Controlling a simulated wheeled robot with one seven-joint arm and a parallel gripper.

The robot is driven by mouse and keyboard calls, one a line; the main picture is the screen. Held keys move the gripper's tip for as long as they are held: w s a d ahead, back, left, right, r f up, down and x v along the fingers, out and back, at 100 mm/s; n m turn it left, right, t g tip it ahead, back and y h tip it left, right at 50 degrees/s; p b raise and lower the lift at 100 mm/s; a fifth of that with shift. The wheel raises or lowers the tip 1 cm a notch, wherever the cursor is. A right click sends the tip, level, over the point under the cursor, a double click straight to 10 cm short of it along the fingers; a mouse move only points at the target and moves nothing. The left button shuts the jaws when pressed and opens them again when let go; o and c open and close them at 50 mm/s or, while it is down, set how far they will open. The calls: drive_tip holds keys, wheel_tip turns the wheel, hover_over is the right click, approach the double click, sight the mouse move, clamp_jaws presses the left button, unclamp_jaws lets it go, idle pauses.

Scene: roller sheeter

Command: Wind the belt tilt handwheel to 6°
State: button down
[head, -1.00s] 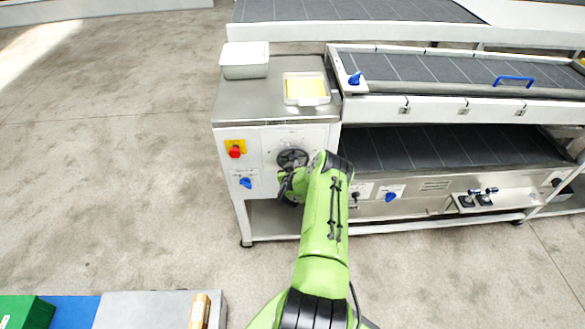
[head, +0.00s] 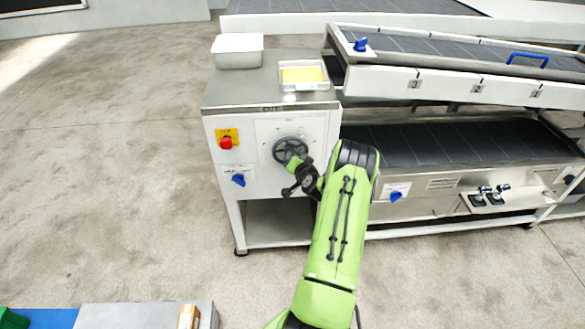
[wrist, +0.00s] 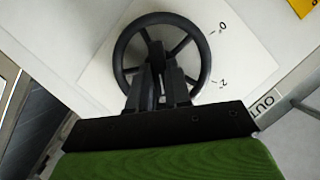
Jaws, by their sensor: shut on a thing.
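The belt tilt handwheel (head: 281,143) is a dark spoked wheel on the white front panel of the machine's left cabinet. In the wrist view the handwheel (wrist: 207,58) fills the upper middle, with a pale scale plate (wrist: 232,55) behind it showing "0" and "2" marks at the right. My gripper (wrist: 158,68) is shut on the handwheel, its dark fingers reaching over the lower rim towards the hub. They hide the hub and lower spokes. In the head view my gripper (head: 300,163) meets the wheel's lower right. The pointer and exact reading cannot be made out.
A red stop button (head: 226,142) and a blue knob (head: 238,180) sit left of the wheel. A white tub (head: 238,52) and a yellow-filled tray (head: 303,76) stand on the cabinet top. The upper belt (head: 450,58) slopes down rightward. Floor left of the cabinet is clear.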

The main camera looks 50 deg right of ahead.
drive_tip(key=shift+s+d+f+m+t+y+b, duration=0.15)
drive_tip(key=shift+m+t+b, duration=0.55)
drive_tip(key=shift+m+b, duration=0.95)
drive_tip(key=shift+d+f+m+t+y+b, duration=0.15)
drive_tip(key=shift+m+t+b, duration=0.8)
drive_tip(key=shift+b, duration=1.1)
drive_tip(key=shift+a+r+m, duration=0.1)
drive_tip(key=shift+a+m, duration=0.05)
drive_tip(key=shift+m, duration=0.15)
drive_tip(key=c, duration=1.1)
unclamp_jaws()
drive_tip(key=shift+o, duration=0.2)
drive_tip(key=p+v, duration=0.1)
drive_tip(key=v, duration=1.4)
drive_tip(key=shift+s+a+r, duration=0.15)
drive_tip(key=shift+s+a, duration=0.1)
drive_tip(key=shift+s, duration=0.05)
